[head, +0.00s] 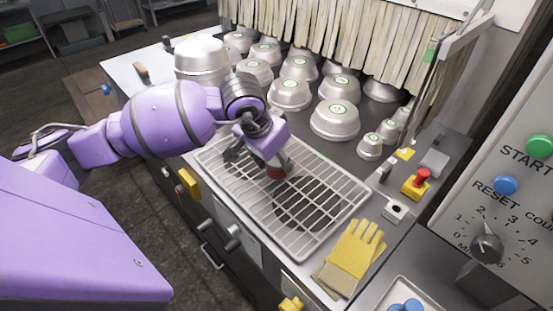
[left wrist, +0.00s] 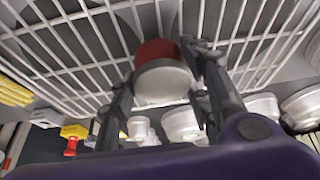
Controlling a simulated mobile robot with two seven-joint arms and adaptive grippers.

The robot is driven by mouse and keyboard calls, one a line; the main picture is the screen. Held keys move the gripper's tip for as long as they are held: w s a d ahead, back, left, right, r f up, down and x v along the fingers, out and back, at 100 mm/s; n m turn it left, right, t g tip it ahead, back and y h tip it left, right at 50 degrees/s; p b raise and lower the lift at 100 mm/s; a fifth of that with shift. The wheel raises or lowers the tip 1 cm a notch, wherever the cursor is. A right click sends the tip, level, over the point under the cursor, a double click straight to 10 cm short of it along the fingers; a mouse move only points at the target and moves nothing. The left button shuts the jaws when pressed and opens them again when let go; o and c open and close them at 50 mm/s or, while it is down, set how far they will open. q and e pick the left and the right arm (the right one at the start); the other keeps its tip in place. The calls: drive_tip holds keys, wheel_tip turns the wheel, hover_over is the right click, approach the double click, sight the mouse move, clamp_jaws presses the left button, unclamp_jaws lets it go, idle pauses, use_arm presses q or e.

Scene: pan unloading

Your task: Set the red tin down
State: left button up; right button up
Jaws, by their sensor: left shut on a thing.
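The red tin (head: 276,173) is in the grip of my left gripper (head: 262,158), low over the middle of the wire rack (head: 331,215). In the left wrist view the tin (left wrist: 158,50) shows a red band and a pale grey end, with the bars of the rack (left wrist: 75,50) right behind it. The fingers of my left gripper (left wrist: 162,95) stand on either side of the tin and are shut on it. I cannot tell whether the tin touches the bars. My right gripper is not in view.
Several upturned metal pans (head: 335,119) stand behind the rack, before a strip curtain (head: 340,35). Yellow gloves (head: 352,256) lie at the rack's front right corner. A red stop button (head: 420,180) is to the right. The rack's right part is free.

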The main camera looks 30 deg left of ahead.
use_arm(q)
drive_tip(key=shift+f, duration=0.15)
drive_tip(key=o, duration=0.8)
drive_tip(key=shift+f, duration=0.15)
drive_tip(key=o, duration=0.5)
drive_tip(key=shift+c, duration=0.2)
